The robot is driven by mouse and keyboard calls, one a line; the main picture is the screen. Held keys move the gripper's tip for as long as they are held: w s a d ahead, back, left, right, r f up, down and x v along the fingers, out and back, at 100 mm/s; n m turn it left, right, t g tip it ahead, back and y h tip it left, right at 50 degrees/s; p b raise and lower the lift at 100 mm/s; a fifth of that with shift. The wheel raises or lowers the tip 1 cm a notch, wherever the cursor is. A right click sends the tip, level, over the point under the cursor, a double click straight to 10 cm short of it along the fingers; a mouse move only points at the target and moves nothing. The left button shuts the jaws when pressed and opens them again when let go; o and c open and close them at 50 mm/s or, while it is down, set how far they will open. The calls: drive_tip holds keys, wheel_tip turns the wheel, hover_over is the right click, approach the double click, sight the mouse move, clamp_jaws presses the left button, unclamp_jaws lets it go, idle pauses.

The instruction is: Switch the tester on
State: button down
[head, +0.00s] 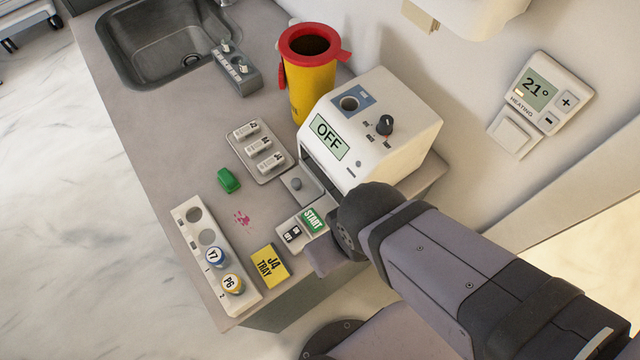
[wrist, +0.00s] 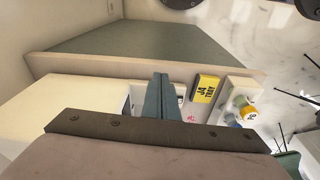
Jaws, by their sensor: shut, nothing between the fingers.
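The tester (head: 400,105) is a white box at the back of the counter in the head view. Its screen (head: 328,137) reads OFF, and a black knob (head: 385,125) sits on top. In front of it a small switch box (head: 280,237) carries a green START button (head: 313,220) and a dark rocker (head: 292,234) marked ON and OFF. My gripper (wrist: 161,98) is shut and empty in the wrist view, its fingers pointing at the counter. In the head view my wrist is just right of the switch box, and the fingertips are hidden.
A yellow J4 TRAY card (head: 269,265) and a white rack (head: 188,229) with two capped vials lie near the front. A green block (head: 229,180), a cartridge tray (head: 240,145), a yellow bin (head: 310,85) and a sink (head: 160,45) are farther back. A heating panel (head: 540,105) is on the wall.

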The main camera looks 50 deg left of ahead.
drive_tip(key=shift+s+a+r+y, duration=0.8)
drive_tip(key=shift+s+a+r, duration=1.3)
drive_tip(key=shift+a+r, duration=1.85)
drive_tip(key=p, duration=0.3)
hover_over(296, 225)
drive_tip(key=d, duration=0.1)
drive_tip(key=shift+n, duration=0.3)
drive_tip(key=f, duration=1.1)
drive_tip(key=shift+s+d, duration=0.1)
drive_tip(key=shift+s, duration=0.1)
drive_tip(key=shift+w+f, duration=0.1)
drive_tip(key=shift+f, duration=0.55)
drive_tip(key=shift+f, duration=0.1)
